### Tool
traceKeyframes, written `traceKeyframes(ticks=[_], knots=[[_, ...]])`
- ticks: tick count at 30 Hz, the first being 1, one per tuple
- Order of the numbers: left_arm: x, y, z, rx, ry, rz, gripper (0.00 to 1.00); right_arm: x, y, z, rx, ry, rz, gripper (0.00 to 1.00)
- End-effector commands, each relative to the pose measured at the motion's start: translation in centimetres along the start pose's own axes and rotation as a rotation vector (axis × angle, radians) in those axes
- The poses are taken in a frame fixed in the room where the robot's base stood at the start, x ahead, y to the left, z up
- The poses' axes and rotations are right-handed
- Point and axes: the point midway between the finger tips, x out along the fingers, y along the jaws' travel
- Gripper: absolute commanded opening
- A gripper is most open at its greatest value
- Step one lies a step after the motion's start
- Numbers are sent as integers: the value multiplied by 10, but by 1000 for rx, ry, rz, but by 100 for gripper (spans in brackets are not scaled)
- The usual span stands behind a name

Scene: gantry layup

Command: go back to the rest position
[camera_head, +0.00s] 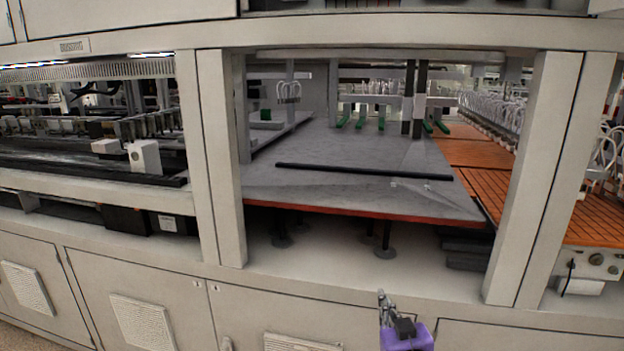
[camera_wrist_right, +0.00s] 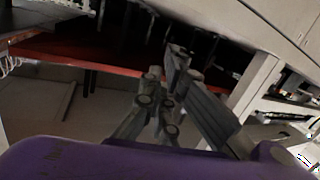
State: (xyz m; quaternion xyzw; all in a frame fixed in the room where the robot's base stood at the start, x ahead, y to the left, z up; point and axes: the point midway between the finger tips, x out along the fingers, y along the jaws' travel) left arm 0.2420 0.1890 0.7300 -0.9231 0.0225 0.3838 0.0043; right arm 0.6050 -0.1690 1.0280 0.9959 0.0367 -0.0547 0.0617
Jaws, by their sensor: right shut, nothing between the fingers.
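My right gripper (camera_head: 384,298) shows at the bottom of the head view, in front of the pale machine's lower ledge. It has a purple body and grey fingers pointing up and away. Its fingers are shut and hold nothing; they also show in the right wrist view (camera_wrist_right: 166,75). The gripper is apart from the grey layup table (camera_head: 340,190) behind it and sits lower than the table's edge in the picture. My left gripper is not in the head view.
A black bar (camera_head: 362,172) lies across the grey table. Pale upright posts (camera_head: 537,180) and (camera_head: 212,160) frame the opening. Orange slatted beds (camera_head: 590,219) lie at right. Cabinet doors (camera_head: 140,318) line the front below. The floor (camera_head: 20,338) shows at bottom left.

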Motion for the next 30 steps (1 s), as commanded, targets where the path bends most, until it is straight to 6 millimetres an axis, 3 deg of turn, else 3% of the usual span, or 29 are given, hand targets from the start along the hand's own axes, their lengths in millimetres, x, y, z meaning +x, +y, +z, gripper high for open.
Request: traceKeyframes(ticks=[1,6,12,15,18,21,24,30], knots=[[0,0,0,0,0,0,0,-21,-5,38,15,-54,-11,0],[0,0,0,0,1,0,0,-95,-25,145,66,-226,-43,0],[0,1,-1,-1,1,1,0,-202,-43,251,107,-447,-54,0],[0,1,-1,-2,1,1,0,-252,-47,288,119,-541,-49,0],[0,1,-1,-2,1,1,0,-291,-48,314,129,-611,-39,0],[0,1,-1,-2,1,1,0,-315,-46,327,134,-653,-29,0],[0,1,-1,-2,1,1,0,-326,-46,333,136,-671,-25,0],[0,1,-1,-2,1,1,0,-327,-45,334,136,-673,-24,0]])
